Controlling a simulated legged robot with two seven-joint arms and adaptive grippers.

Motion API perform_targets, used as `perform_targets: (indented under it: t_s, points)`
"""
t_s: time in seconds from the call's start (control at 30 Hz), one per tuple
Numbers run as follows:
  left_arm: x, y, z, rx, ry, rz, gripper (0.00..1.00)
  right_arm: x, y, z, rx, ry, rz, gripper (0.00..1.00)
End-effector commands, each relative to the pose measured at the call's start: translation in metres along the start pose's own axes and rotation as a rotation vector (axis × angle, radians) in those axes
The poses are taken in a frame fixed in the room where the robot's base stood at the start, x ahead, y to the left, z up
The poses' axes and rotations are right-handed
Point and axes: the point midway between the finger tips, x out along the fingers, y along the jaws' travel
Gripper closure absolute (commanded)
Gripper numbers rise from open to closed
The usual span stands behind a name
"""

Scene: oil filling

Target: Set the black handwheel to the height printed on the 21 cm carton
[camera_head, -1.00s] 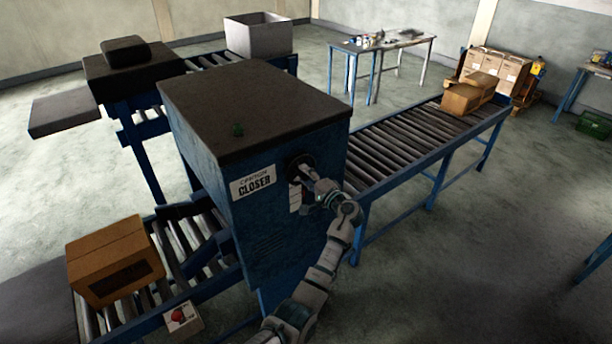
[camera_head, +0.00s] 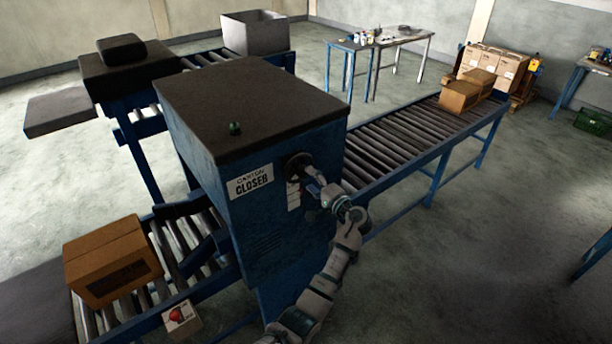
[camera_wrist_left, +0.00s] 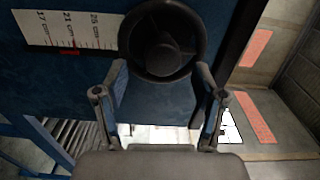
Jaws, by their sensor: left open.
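The black handwheel (camera_wrist_left: 163,48) is on the blue carton closer (camera_head: 290,205); it also shows in the head view (camera_head: 297,165), partly behind my gripper. My left gripper (camera_wrist_left: 163,82) is open, its fingers to either side of the wheel's lower rim and apart from it. It also shows in the head view (camera_head: 314,184). Beside the wheel is a scale plate (camera_wrist_left: 70,28) reading 17, 21 and 25 cm. Its red pointer (camera_wrist_left: 69,51) stands at about the 21 mark. A brown carton (camera_head: 105,262) sits on the infeed rollers; its print is unreadable. My right gripper is out of view.
An outfeed roller conveyor (camera_head: 410,140) runs right from the closer, with brown cartons (camera_head: 460,96) at its far end. A red button box (camera_head: 181,317) is at the front left. The floor (camera_head: 450,270) right of my arm is clear.

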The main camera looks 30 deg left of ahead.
Motion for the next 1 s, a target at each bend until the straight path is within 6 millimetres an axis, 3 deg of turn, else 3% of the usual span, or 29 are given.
perform_targets:
  t_s: [0.2,0.4,1.0]
  points:
    - [-0.05,0.002,-0.002,0.002,0.003,0.002,0.3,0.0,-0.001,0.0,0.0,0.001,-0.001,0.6]
    - [-0.075,0.002,-0.003,0.002,0.001,0.001,0.3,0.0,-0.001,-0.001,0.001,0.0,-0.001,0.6]
    - [-0.08,0.005,-0.003,0.006,0.005,0.003,0.3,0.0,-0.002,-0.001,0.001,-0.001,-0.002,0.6]
